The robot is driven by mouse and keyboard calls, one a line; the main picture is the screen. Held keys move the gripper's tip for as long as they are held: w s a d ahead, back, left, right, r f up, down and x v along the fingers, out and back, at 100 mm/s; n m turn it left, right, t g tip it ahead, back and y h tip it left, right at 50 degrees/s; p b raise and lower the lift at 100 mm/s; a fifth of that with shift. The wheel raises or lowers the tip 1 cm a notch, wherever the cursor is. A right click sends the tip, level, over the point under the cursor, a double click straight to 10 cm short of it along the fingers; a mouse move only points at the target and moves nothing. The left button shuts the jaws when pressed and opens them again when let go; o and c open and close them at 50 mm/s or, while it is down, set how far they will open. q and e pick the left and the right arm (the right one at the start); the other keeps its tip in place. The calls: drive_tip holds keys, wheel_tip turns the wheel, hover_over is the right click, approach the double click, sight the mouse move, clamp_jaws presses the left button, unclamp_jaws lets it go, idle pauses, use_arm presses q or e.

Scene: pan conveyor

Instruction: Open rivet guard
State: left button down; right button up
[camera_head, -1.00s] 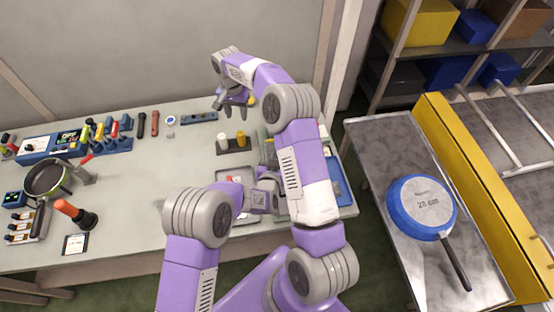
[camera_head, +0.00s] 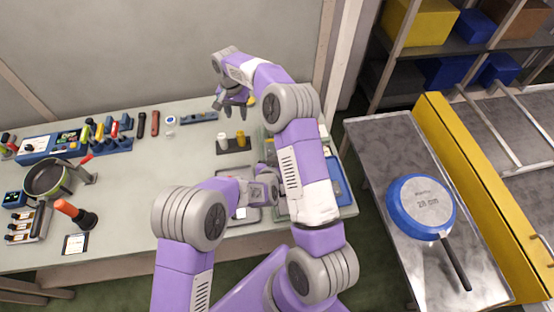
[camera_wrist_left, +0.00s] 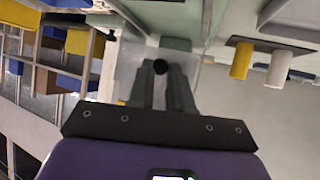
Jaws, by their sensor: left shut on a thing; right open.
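My left gripper (camera_wrist_left: 160,70) is shut on a small round black knob (camera_wrist_left: 160,66) in the left wrist view. A pale, see-through-looking panel (camera_wrist_left: 192,72) lies behind the fingers; it may be the rivet guard, but I cannot tell how far open it stands. In the head view, the left gripper's fingertips and the knob are hidden behind my right arm. My right gripper (camera_head: 229,106) is open and empty above the back of the bench, near a dark strip.
A blue pan (camera_head: 420,207) lies on the right-hand side table. The bench middle is clear.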

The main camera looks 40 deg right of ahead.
use_arm(q)
drive_tip(key=shift+s+a+r+n+g+y, duration=0.2)
drive_tip(key=shift+s+r+n+g+y, duration=0.15)
drive_tip(key=shift+r+g+y, duration=0.55)
drive_tip(key=shift+s+a+r+n+g+y, duration=0.25)
drive_tip(key=shift+s+r+g+y, duration=0.35)
drive_tip(key=shift+g, duration=0.5)
drive_tip(key=shift+w+f, duration=0.1)
drive_tip(key=shift+w, duration=0.1)
drive_tip(key=c, duration=1.3)
unclamp_jaws()
drive_tip(key=v, duration=1.2)
drive_tip(key=shift+d, duration=0.1)
